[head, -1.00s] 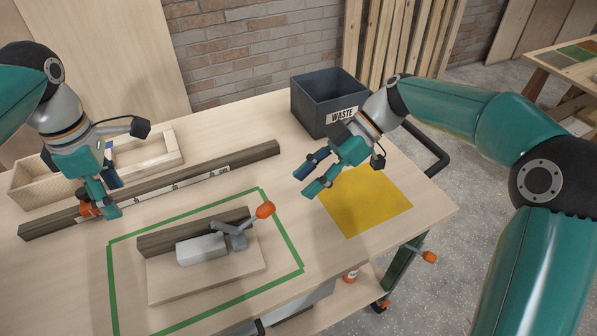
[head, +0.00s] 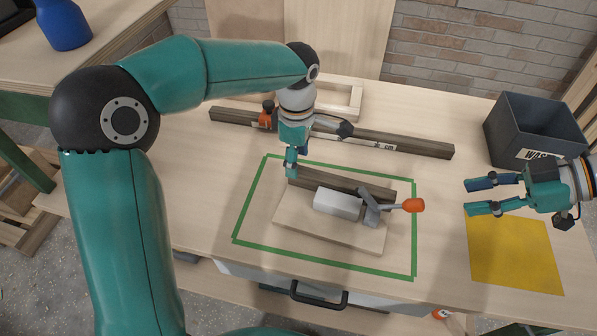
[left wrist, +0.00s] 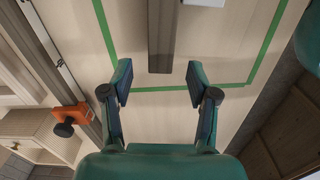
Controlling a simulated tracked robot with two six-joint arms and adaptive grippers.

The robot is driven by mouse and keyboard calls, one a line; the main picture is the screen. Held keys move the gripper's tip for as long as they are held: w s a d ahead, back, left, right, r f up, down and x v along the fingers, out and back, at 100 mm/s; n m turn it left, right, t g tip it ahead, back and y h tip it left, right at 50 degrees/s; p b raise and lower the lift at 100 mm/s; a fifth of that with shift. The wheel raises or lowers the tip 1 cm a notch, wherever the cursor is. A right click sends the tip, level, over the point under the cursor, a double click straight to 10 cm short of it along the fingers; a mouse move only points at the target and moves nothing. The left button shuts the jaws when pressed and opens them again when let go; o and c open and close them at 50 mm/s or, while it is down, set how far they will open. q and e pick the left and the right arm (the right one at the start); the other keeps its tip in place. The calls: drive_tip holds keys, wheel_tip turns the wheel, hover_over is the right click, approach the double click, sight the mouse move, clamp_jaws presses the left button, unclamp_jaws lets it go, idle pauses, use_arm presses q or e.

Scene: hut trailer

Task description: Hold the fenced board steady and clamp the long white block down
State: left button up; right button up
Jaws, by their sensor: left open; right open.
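The fenced board (head: 290,218) lies inside a green tape outline, with a dark wooden fence (head: 340,182) along its far edge. The white block (head: 337,203) lies on the board in front of the fence. A grey toggle clamp (head: 371,208) with an orange handle (head: 413,205) is at the block's right end, its handle pointing right. My left gripper (head: 291,170) is above the fence's left end. In the left wrist view its open fingers (left wrist: 158,95) point toward the fence end (left wrist: 161,60), with nothing between them. My right gripper (head: 493,196) is open and empty, right of the board.
A long dark rail (head: 400,143) with an orange part (head: 267,115) lies behind the board. A wooden tray frame (head: 345,98) is beyond it. A WASTE bin (head: 533,128) and a yellow mat (head: 512,252) are at right. A drawer handle (head: 319,296) sticks out at the front.

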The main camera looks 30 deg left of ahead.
use_arm(q)
drive_tip(key=shift+f, duration=2.65)
drive_tip(key=shift+c, duration=0.3)
